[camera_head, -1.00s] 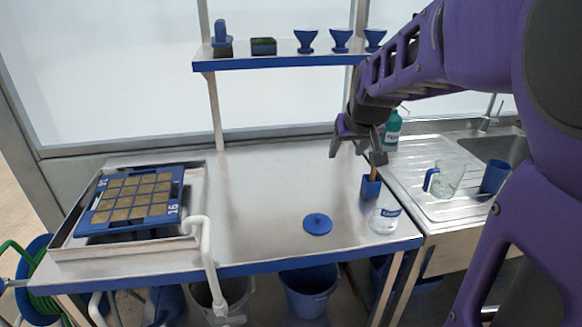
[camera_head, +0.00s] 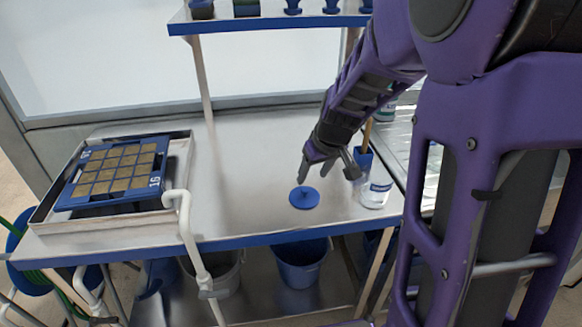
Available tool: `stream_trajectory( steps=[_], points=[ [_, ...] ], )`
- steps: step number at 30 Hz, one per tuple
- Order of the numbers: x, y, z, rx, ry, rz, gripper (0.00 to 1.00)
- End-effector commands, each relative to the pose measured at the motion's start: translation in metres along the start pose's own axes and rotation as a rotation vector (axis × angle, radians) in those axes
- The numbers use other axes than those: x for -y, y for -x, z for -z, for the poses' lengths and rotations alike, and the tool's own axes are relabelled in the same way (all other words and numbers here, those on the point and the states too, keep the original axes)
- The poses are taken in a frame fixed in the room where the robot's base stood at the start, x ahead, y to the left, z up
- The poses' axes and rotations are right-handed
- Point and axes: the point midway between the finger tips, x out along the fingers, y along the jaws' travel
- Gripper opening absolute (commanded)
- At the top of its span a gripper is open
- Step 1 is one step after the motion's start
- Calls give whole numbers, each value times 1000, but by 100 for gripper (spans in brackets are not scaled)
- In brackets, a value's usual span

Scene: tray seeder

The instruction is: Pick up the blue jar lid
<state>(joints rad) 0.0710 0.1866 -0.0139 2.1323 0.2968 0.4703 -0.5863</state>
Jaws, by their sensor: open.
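The blue jar lid (camera_head: 304,198) is a round flat disc with a small knob on top. It lies on the steel bench near its front edge, right of the middle. My gripper (camera_head: 325,172) is open and empty, above and slightly right of the lid, with its fingers pointing down. The fingers look apart from the lid; the exact height gap is hard to judge. The whole lid shows.
Bench left of the lid is clear.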

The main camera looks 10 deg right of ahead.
Motion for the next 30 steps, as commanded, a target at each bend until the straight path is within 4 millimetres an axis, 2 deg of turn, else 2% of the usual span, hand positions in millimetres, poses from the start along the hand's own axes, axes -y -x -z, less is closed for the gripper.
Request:
stream_trajectory(
  steps=[1, 3, 11, 19, 28, 29, 30],
  points=[
    [0, -12, -1, 3, 0, 1, 62],
    [0, -21, -1, 2, 1, 0, 62],
    [0, -39, 0, 0, 0, 0, 62],
    [1, -78, -1, 1, 0, 0, 62],
    [1, -84, 0, -2, 0, -1, 62],
    [1, -84, 0, -2, 0, -1, 60],
    [1, -84, 0, -2, 0, -1, 52]
  ],
)
